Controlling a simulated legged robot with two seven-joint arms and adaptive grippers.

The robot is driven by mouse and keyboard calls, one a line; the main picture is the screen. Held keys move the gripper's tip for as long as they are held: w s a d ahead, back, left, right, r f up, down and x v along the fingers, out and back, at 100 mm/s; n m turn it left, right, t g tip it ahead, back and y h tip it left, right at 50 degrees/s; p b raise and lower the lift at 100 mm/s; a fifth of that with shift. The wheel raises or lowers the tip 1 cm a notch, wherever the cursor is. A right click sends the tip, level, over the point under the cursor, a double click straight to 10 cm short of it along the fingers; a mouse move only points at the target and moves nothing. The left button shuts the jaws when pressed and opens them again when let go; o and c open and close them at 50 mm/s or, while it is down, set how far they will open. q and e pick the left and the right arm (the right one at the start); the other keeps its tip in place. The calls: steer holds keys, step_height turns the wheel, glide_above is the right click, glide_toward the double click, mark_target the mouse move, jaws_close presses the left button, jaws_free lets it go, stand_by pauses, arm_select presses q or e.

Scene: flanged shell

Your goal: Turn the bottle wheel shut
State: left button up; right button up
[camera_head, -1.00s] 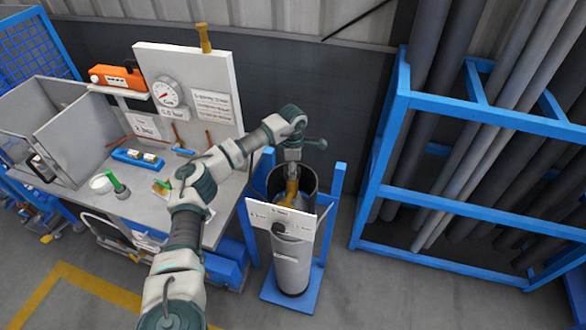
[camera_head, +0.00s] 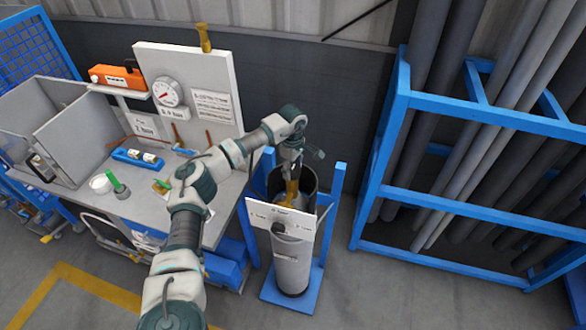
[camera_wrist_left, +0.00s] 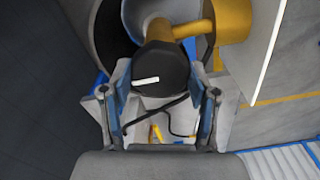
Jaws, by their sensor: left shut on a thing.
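The bottle wheel (camera_wrist_left: 160,75) is a dark, round knob with a white mark on its face, joined to a yellow valve body (camera_wrist_left: 205,28). In the head view, my left gripper (camera_head: 291,166) points down over the holder and hides the wheel. My right gripper is not in view.
A white sign plate (camera_head: 281,217) and blue posts (camera_head: 335,195) stand close around the holder. A bench (camera_head: 130,205) with a gauge board (camera_head: 187,90) is at left. A blue rack (camera_head: 402,105) of long pipes stands at right.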

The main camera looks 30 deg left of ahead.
mark_target(292, 168)
arm_select(q)
steer(key=shift+w+a+r, duration=0.1)
steer(key=shift+w+r, duration=0.05)
steer(key=shift+r, duration=0.1)
steer(key=o, duration=1.2)
steer(key=shift+c, duration=0.2)
steer(key=shift+a+f, duration=0.1)
steer(key=shift+f, duration=0.1)
step_height(292, 168, up, 12)
steer(key=shift+a+f, duration=0.15)
